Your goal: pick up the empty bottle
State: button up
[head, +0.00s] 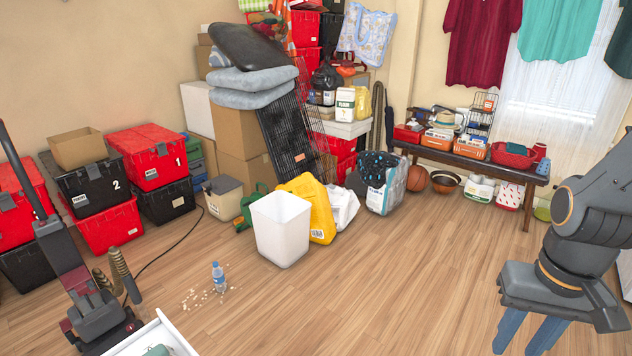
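A small clear plastic bottle (218,277) with a blue cap and bluish label stands upright on the wooden floor, left of centre in the head view. I cannot tell whether it is empty. Small pale crumbs lie on the floor around its base. My gripper (528,338) hangs at the lower right, pointing down, with its two blue fingers apart and nothing visible between them. Its fingertips are close to the picture's bottom edge. It is far to the right of the bottle, with open floor between.
A white bin (281,230) stands behind the bottle, beside a yellow container (318,208). A vacuum cleaner (93,308) and a white open drawer or box (165,330) are at the lower left. Stacked totes (108,222) line the left wall. A bench (470,160) stands back right. The central floor is clear.

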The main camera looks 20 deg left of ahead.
aim_at(219, 275)
jog(key=u, duration=0.45)
jog(key=i, duration=2.1)
jog(key=u, duration=0.95)
jog(key=i, duration=1.55)
jog(key=u, duration=0.35)
